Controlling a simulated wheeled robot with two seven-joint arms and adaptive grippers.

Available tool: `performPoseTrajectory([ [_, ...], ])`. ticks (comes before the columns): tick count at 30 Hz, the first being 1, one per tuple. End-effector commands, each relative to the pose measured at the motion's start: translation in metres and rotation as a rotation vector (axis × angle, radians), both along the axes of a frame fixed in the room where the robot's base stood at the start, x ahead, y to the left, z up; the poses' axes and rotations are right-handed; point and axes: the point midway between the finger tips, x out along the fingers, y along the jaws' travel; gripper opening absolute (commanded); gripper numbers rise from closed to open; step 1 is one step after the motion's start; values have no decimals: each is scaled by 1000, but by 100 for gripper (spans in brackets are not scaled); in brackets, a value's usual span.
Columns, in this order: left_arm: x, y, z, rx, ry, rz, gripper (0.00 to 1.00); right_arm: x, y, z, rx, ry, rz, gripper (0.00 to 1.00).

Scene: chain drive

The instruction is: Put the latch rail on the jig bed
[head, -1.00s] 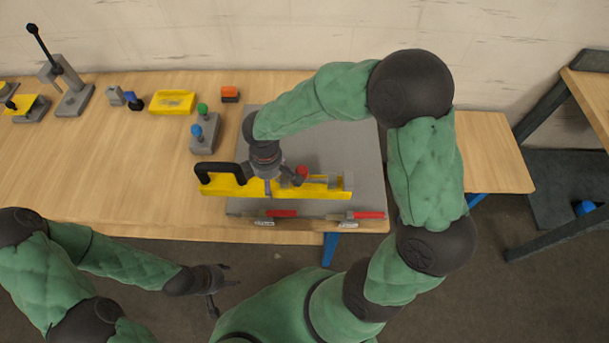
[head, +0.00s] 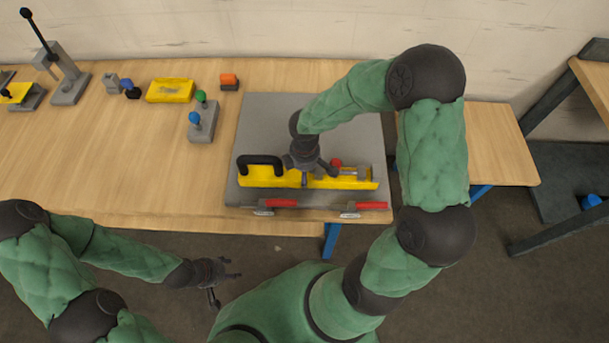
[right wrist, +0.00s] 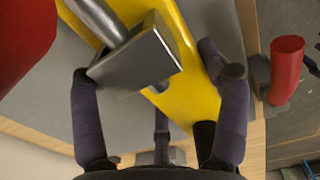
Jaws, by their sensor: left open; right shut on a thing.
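The latch rail (head: 345,183) is a long yellow bar with a black handle at its left end and a red knob and grey metal parts toward its right. My right gripper (head: 304,176) is shut on it near the middle. The right wrist view shows its yellow body (right wrist: 190,100) and a grey block between my right fingers (right wrist: 160,105). The jig bed (head: 275,115) is a flat grey plate, and the rail is over its front part. I cannot tell whether they touch. My left gripper (head: 222,283) is open and empty in front of the table.
Two red-handled clamps (head: 283,204) (head: 370,206) sit along the bed's front edge. A grey block with blue and green knobs (head: 203,125), a yellow box (head: 171,91) and an orange block (head: 229,82) stand to the left. The table's left front is clear.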

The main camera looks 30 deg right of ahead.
Motion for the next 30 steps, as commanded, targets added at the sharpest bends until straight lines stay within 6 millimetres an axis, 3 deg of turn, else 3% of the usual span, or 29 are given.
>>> performPoseTrajectory([
  [3, 0, 0, -9, 0, 0, 0, 51, 0, 0, -17, 0, 0, -1, 16],
  [15, 0, 0, -11, 0, 0, 0, 51, 1, 0, -20, 0, -2, -1, 16],
  [16, 0, 0, -11, 0, 0, 0, 51, 0, 0, -21, 0, 0, 0, 78],
  [18, 0, 0, -10, 0, 0, 0, 51, 0, 0, -20, 0, 0, 0, 98],
  [30, 0, 0, -9, 0, 0, 0, 51, 0, 0, -19, 0, 0, 0, 99],
])
